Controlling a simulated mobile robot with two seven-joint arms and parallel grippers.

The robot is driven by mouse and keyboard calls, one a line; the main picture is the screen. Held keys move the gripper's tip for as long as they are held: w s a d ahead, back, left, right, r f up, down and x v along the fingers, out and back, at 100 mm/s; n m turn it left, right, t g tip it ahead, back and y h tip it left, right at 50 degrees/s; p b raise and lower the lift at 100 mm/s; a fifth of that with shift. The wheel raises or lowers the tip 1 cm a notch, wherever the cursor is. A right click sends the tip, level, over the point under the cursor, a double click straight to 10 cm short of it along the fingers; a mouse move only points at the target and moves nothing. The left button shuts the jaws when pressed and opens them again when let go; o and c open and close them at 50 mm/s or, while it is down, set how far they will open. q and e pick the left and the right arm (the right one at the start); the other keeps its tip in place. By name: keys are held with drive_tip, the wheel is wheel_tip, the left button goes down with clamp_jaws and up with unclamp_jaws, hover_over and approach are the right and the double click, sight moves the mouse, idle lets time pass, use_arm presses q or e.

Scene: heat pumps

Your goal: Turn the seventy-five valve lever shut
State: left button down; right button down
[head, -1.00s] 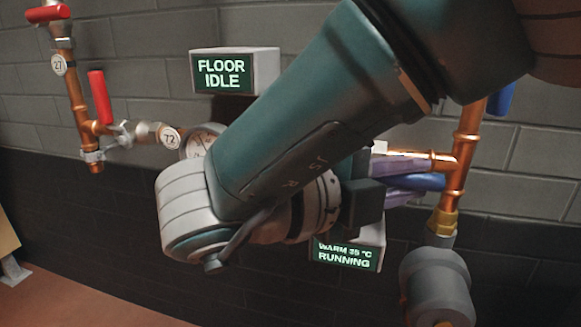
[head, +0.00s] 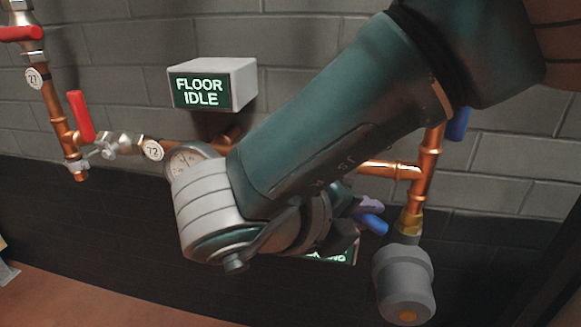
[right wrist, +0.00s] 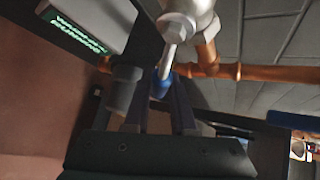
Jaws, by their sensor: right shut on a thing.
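A blue valve lever (head: 373,224) sticks out past my right gripper (head: 366,209), pointing right and slightly down. In the right wrist view the blue lever (right wrist: 161,86) lies between the fingers of my right gripper (right wrist: 155,92), which is shut on it, with a silver valve body (right wrist: 187,14) just above. No seventy-five tag is readable; my right arm hides most of this valve in the head view. My left gripper is not in view.
A "FLOOR IDLE" sign (head: 213,84) and gauge (head: 187,160) are on the left. Red levers (head: 81,117) and tags 27 and 72 stand on the left pipes. Another blue lever (head: 459,123) and a grey cylinder (head: 404,283) are right. A lit sign (head: 342,254) is mostly covered.

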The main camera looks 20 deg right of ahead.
drive_tip(key=shift+a+f+y, duration=0.1)
drive_tip(key=shift+f+y, duration=0.1)
drive_tip(key=shift+y, duration=0.1)
drive_tip(key=c, duration=0.8)
unclamp_jaws()
drive_tip(key=shift+o, duration=0.2)
drive_tip(key=shift+a+r, duration=0.1)
drive_tip(key=shift+r, duration=0.1)
drive_tip(key=p+v, duration=0.3)
drive_tip(key=v, duration=0.6)
drive_tip(key=shift+s+a, duration=0.2)
drive_tip(key=shift+a, duration=0.1)
